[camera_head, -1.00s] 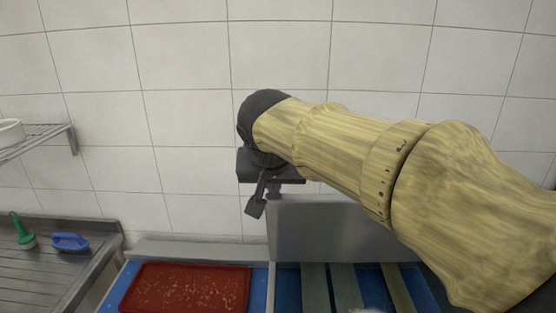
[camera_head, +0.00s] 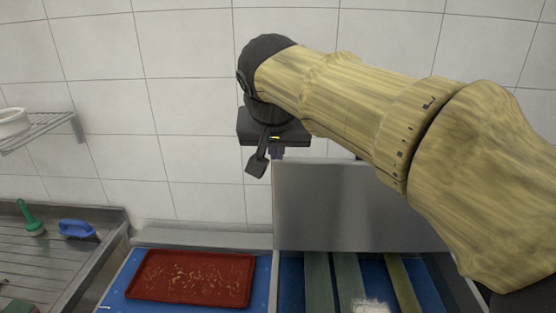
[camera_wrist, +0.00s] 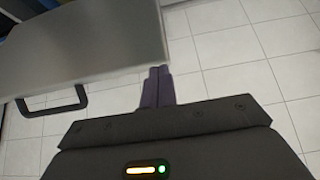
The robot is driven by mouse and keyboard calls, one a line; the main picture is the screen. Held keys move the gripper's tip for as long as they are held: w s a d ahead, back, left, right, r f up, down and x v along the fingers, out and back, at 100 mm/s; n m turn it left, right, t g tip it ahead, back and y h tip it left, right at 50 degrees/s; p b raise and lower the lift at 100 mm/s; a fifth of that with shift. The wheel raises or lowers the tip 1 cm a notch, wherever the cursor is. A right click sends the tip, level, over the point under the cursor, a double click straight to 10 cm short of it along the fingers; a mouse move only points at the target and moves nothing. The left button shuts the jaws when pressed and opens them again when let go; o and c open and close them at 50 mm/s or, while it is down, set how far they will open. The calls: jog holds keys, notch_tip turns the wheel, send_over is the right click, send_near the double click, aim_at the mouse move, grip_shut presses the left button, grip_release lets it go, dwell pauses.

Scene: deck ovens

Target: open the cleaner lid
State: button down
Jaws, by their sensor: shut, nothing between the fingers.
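The cleaner lid (camera_head: 345,205) is a flat grey panel standing raised at the back of a blue-lined compartment, partly hidden on the right by my arm. In the wrist view the grey panel (camera_wrist: 85,45) fills the upper left, with a dark loop handle (camera_wrist: 55,108) below it. My gripper (camera_head: 277,153) is just above the panel's upper left corner in the head view. Its purple fingers (camera_wrist: 157,85) are shut together and empty, close beside the panel's edge in the wrist view. I cannot tell whether they touch it.
A red tray (camera_head: 190,278) with crumbs lies left of the compartment. Long strips (camera_head: 345,275) and a whitish item (camera_head: 370,306) lie in the compartment. A green-handled tool (camera_head: 30,218) and blue brush (camera_head: 77,229) rest on the metal counter at left. A tiled wall stands behind.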

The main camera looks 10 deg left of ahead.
jog(key=v, duration=0.5)
jog(key=shift+s+d+f, duration=0.15)
jog(key=shift+s, duration=0.1)
jog(key=shift+w, duration=0.1)
